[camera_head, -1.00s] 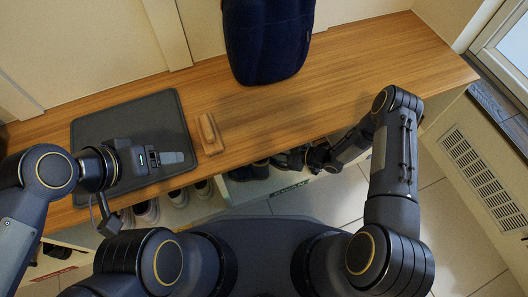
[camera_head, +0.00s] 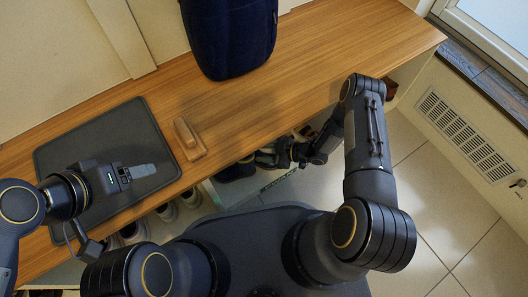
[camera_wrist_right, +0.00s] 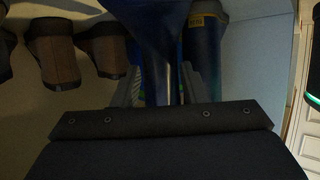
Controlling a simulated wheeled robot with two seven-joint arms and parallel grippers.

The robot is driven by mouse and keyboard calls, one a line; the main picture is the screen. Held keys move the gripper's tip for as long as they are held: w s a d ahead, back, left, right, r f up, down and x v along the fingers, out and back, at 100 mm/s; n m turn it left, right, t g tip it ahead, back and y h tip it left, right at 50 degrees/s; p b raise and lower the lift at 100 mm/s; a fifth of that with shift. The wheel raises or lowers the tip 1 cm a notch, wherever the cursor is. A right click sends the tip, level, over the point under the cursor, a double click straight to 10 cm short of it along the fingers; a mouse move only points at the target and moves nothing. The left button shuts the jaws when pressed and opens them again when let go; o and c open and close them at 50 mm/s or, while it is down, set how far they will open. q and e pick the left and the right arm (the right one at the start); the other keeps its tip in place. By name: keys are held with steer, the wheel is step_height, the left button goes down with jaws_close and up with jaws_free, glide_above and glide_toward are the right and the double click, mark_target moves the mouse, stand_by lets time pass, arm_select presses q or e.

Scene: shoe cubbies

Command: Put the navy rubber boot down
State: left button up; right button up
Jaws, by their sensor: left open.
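In the right wrist view a navy rubber boot (camera_wrist_right: 156,45) stands between the two fingers of my right gripper (camera_wrist_right: 161,68). The fingers lie against both sides of its narrow part, and its upper part runs out of the frame. In the head view my right gripper (camera_head: 268,158) is low at the bench's front edge, and the boot is mostly hidden there. A second blue boot (camera_wrist_right: 204,45) with a yellow label is just right of it in the wrist view. My left gripper (camera_head: 138,172) is open and empty above the dark mat.
The wooden bench (camera_head: 310,65) carries a dark mat (camera_head: 95,135), a wooden brush (camera_head: 188,138) and a navy bag (camera_head: 230,40). Brown-heeled shoes (camera_wrist_right: 103,50) stand left of the boot. Pale shoes (camera_head: 165,212) show under the bench. Tiled floor is free at right.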

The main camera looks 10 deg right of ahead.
steer(key=shift+r, duration=0.25)
steer(key=shift+s+d+r+p, duration=0.1)
steer(key=shift+d+r+p, duration=0.05)
steer(key=shift+d+p, duration=0.2)
steer(key=p+v, duration=0.3)
steer(key=v, duration=0.8)
steer(key=shift+s, duration=0.1)
